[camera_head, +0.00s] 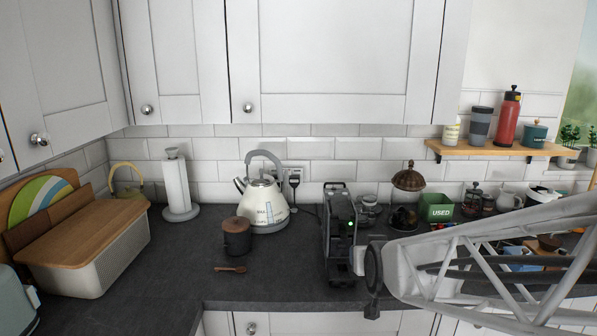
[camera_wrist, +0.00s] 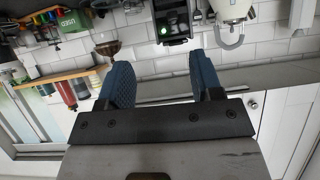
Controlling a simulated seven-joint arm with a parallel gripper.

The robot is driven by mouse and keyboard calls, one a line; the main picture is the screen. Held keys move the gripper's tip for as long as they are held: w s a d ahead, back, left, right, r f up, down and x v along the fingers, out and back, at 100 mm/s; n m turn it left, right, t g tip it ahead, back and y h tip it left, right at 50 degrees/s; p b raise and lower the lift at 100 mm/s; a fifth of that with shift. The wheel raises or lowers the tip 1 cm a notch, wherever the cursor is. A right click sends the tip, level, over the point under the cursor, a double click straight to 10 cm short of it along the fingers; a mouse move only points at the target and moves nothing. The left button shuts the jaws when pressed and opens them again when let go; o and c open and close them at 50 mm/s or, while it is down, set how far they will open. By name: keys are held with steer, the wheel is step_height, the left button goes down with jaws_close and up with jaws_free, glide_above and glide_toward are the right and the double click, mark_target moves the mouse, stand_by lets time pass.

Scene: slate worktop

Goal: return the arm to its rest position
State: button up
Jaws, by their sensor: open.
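My arm (camera_head: 470,265) reaches in from the right side of the head view, over the right part of the worktop. Its dark front end (camera_head: 373,268) hangs just right of the black coffee machine; the fingers are hard to make out there. In the wrist view, my gripper (camera_wrist: 163,72) shows two blue fingers spread wide apart with nothing between them. That view is upside down, with the worktop items at its top edge. My arm hides part of the worktop behind it.
The black coffee machine (camera_head: 340,235), a white kettle (camera_head: 264,207), a dark canister (camera_head: 237,238) and a wooden spoon (camera_head: 231,269) stand or lie on the slate worktop (camera_head: 170,270). A wooden shelf (camera_head: 490,148) and cupboards (camera_head: 335,60) hang above.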

steer(key=s+d+g, duration=0.3)
steer(key=s+g, duration=0.6)
steer(key=s, duration=1.6)
steer(key=shift+r+g+h, duration=0.3)
steer(key=shift+r, duration=0.15)
